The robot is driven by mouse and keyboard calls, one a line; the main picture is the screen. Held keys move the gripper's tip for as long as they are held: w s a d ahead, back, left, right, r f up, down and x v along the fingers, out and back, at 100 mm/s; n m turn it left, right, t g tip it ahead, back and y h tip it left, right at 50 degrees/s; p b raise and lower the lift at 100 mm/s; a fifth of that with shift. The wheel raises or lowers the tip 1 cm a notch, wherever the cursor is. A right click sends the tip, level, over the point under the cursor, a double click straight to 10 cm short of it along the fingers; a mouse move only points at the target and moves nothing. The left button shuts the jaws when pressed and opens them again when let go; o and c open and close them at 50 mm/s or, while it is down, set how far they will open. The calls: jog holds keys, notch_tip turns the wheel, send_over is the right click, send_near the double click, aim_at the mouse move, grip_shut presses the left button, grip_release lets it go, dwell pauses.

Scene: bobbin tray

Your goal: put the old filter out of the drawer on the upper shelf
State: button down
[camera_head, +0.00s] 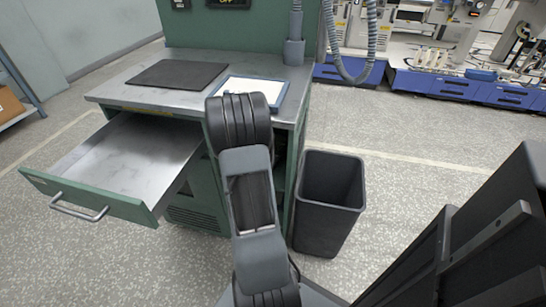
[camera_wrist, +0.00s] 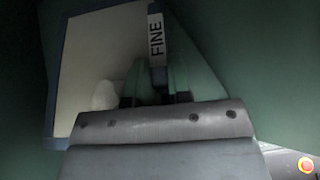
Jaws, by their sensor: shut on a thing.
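The drawer (camera_head: 125,165) is pulled out and its visible inside is empty. In the wrist view, my gripper (camera_wrist: 157,82) is shut on a blue-framed filter (camera_wrist: 95,55), taken to be the old filter. It has a cream face, and a strip on its frame reads "FINE". The green fingers hold it by this frame edge. In the head view, my arm hides the gripper and the held filter. A second blue-framed filter with a clean white face (camera_head: 245,87) lies on the worktop. The upper shelf cannot be made out clearly.
The green cabinet's metal worktop (camera_head: 120,92) carries a dark mat (camera_head: 177,74). A black bin (camera_head: 330,195) stands on the floor right of the cabinet. A ribbed grey hose (camera_head: 350,70) hangs at the back right. Dark green surfaces (camera_wrist: 270,70) surround the gripper closely.

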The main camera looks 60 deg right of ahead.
jog(key=shift+w+f, duration=0.1)
jog(key=shift+f, duration=0.6)
jog(key=shift+f+b, duration=0.2)
jog(key=shift+b, duration=0.2)
jog(key=c, duration=1.1)
grip_release()
jog(key=shift+o, duration=0.2)
jog(key=shift+r, duration=0.1)
jog(key=shift+r+p, duration=0.25)
jog(key=shift+p, duration=0.25)
jog(key=s+p+v, duration=0.1)
jog(key=v, duration=1.1)
jog(key=shift+w+f+p, duration=0.15)
jog(key=shift+w+p, duration=0.25)
jog(key=shift+a, duration=0.1)
